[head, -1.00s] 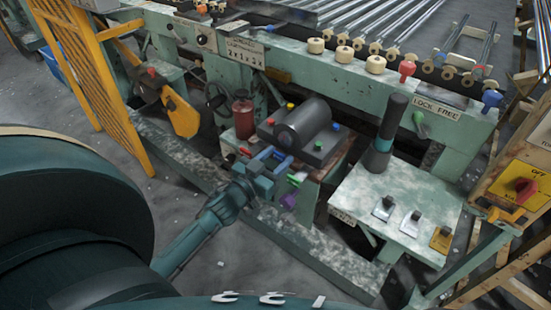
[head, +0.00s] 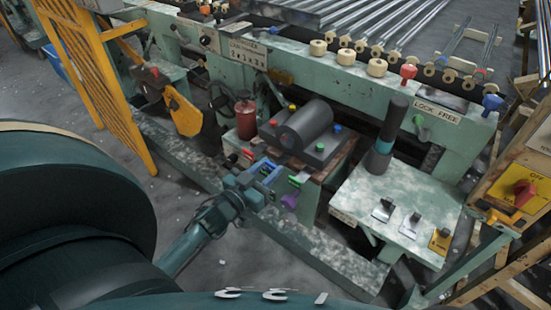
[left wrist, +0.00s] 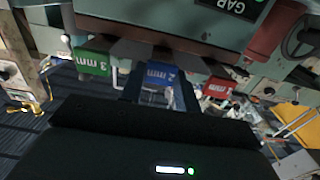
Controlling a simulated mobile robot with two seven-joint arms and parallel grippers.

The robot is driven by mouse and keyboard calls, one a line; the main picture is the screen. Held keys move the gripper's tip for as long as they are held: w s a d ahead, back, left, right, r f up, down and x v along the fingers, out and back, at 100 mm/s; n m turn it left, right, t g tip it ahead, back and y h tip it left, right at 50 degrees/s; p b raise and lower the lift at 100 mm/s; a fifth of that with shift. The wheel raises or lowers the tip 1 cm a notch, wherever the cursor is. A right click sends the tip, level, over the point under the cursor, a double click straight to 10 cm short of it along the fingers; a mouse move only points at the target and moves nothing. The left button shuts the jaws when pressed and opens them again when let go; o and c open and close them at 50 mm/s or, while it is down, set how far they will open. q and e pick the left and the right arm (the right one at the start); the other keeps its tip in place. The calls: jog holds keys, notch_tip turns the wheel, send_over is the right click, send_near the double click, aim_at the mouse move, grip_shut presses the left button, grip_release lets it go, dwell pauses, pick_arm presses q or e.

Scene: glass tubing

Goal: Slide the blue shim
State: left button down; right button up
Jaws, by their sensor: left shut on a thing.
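The blue shim (left wrist: 162,75), marked 2 mm, shows in the left wrist view between the fingers of my left gripper (left wrist: 156,88). The gripper is shut on it. In the head view my left gripper (head: 267,174) is at the front of the grey block (head: 318,150) with the dark cylinder. The fingers hide much of the shim there. The green shim (left wrist: 93,62), marked 3 mm, is on one side of the blue one, and the red shim (left wrist: 220,87), marked 1 mm, on the other. My right gripper is not in view.
A pale table with several switches (head: 385,210) is to the right. A yellow guard (head: 90,75) stands at the left. Grey floor is open in front.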

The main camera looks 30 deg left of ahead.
pick_arm(q)
jog(key=shift+s, duration=0.35)
jog(key=shift+f, duration=0.1)
jog(key=c, duration=1.4)
grip_release()
jog(key=o, duration=0.4)
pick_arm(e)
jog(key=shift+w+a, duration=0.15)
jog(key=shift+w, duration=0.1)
pick_arm(q)
jog(key=shift+s, duration=0.15)
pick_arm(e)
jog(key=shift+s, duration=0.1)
pick_arm(q)
jog(key=s+a, duration=0.1)
jog(key=s, duration=1.2)
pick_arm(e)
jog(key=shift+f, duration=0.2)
